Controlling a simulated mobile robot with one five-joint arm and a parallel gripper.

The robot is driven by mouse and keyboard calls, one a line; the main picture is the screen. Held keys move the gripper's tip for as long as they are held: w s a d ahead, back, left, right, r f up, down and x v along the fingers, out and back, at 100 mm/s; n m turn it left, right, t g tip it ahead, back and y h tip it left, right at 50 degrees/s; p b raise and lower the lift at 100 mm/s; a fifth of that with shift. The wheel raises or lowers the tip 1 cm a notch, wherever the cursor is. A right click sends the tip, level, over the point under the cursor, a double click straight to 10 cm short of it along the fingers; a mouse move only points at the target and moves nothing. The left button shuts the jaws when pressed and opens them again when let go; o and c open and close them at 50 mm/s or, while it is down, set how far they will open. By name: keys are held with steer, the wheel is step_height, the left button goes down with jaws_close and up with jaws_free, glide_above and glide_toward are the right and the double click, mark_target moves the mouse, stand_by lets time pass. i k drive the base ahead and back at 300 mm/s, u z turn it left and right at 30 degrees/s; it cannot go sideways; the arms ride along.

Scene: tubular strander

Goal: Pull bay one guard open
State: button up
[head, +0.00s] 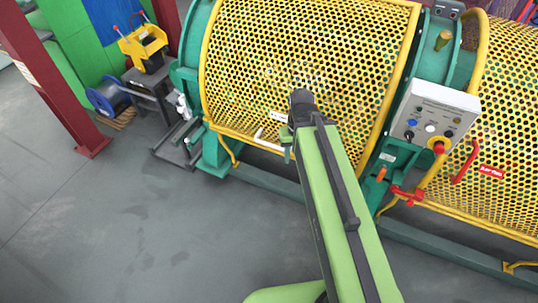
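The guard in the middle of the head view (265,65) is a curved yellow perforated panel with a yellow frame. It looks lowered over the machine. I take it as bay one's guard, but its small white label (278,116) is too small to read. A white bar handle (268,143) is at its lower edge. My gripper (287,136) is at the right end of this handle, low in front of the panel. The arm partly hides it. Its fingers are too small to tell whether they are open or touching the handle.
A grey control box (432,113) with buttons stands right of the guard. Beyond it is another yellow guard (500,130) with a red handle (466,162). A dark red post (60,85), blue spool (107,97) and yellow unit (143,44) are at left. Grey floor in front is clear.

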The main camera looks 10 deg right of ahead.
mark_target(381, 115)
steer(key=u, duration=0.35)
steer(key=k, duration=1.25)
steer(key=u, duration=0.85)
steer(key=i, duration=1.8)
steer(key=z, duration=0.4)
